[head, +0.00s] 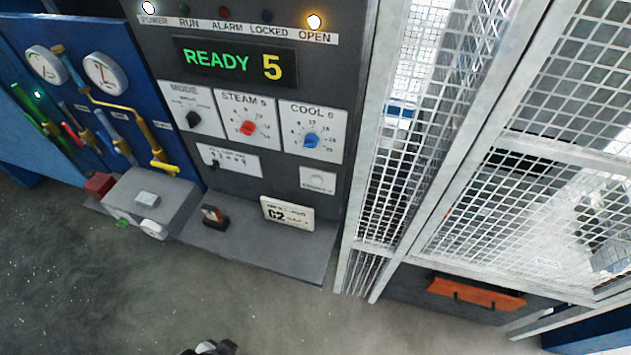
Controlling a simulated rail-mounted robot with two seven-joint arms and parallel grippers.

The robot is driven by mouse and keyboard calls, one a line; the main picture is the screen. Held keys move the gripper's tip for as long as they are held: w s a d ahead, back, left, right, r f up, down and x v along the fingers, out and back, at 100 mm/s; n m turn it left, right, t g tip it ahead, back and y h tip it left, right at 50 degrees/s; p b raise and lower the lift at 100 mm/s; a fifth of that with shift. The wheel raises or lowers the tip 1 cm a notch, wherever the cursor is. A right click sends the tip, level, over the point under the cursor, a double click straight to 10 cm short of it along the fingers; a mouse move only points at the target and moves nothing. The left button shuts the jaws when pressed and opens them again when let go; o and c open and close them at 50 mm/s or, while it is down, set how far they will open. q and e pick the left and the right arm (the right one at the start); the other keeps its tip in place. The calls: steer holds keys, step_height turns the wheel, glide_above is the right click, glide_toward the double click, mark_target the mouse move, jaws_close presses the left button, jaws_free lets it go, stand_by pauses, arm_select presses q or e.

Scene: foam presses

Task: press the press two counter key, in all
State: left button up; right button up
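The press panel (270,100) stands upright in the head view, with a lit display (235,62) reading READY in green and 5 in yellow. A pale plate with a round whitish button (317,178) sits at its lower right; the lettering under it is too small to read surely. A small dark and white part, seemingly my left gripper (212,348), shows at the bottom edge, well below and apart from the panel. Its fingers cannot be made out. My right gripper is not in view.
A shelf (310,248) under the panel holds a white card (288,212) and a small dark block (215,217). A grey box (150,200) stands left, below a blue gauge panel (105,40). A mesh guard (480,220) fills the right. The floor in front is clear.

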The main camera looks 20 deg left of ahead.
arm_select(q)
jaws_close()
stand_by(1.4)
